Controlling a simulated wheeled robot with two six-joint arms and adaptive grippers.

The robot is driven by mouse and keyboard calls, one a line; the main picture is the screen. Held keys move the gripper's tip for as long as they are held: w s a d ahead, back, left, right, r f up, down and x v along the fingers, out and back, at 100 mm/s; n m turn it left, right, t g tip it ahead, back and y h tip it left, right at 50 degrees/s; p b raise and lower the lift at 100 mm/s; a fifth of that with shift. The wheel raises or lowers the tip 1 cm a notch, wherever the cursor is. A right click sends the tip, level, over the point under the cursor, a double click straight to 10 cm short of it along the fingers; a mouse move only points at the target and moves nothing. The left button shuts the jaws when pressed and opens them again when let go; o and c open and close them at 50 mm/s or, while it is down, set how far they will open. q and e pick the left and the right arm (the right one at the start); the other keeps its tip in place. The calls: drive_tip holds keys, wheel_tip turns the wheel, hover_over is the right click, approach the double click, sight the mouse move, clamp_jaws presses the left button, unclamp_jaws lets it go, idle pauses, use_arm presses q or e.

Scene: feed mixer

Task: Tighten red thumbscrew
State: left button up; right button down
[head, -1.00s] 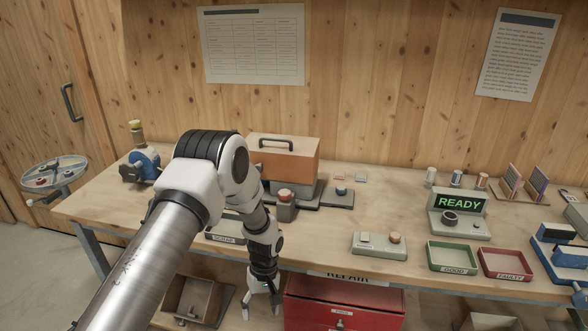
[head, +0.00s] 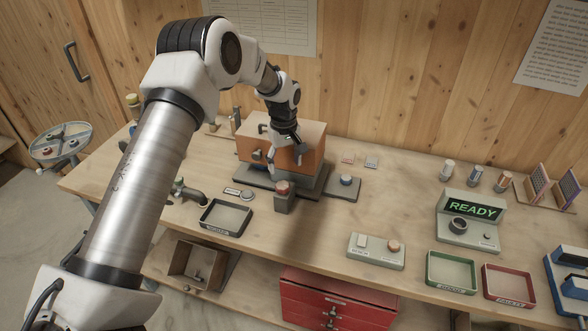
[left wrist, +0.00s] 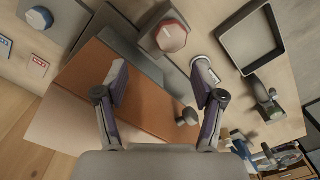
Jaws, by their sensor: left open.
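A red faceted knob, which looks like the red thumbscrew (head: 283,187), sits on top of a grey block (head: 284,203) in front of an orange-brown box. It also shows at the top of the left wrist view (left wrist: 172,37). My left gripper (head: 287,160) is open and empty, pointing down in front of the box and just behind the red knob. In the left wrist view its fingers (left wrist: 160,80) are spread over the box front, with the red knob beyond the tips, apart from them. My right gripper is not in view.
The orange-brown box (head: 310,132) with a side knob (left wrist: 187,116) stands close by the gripper. A blue knob (head: 346,180) is to the right. A black tray (head: 226,219) lies front left. Green (head: 452,286) and red (head: 509,301) trays and a READY display (head: 470,212) stand right.

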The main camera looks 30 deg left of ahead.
sight(283, 183)
use_arm(q)
drive_tip(key=s+f+p, duration=0.2)
drive_tip(key=s, duration=0.1)
drive_tip(key=shift+d+f, duration=0.1)
drive_tip(key=shift+f, duration=0.3)
drive_tip(key=f, duration=0.2)
drive_tip(key=w+f, duration=0.1)
drive_tip(key=shift+w+f, duration=0.2)
drive_tip(key=shift+f, duration=0.2)
drive_tip(key=shift+w+f, duration=0.1)
drive_tip(key=shift+w, duration=0.05)
drive_tip(key=shift+s+r, duration=0.3)
drive_tip(key=c, duration=0.5)
drive_tip(key=shift+s+r, duration=0.1)
drive_tip(key=shift+s, duration=0.05)
drive_tip(key=c, duration=0.5)
drive_tip(key=shift+c, duration=0.7)
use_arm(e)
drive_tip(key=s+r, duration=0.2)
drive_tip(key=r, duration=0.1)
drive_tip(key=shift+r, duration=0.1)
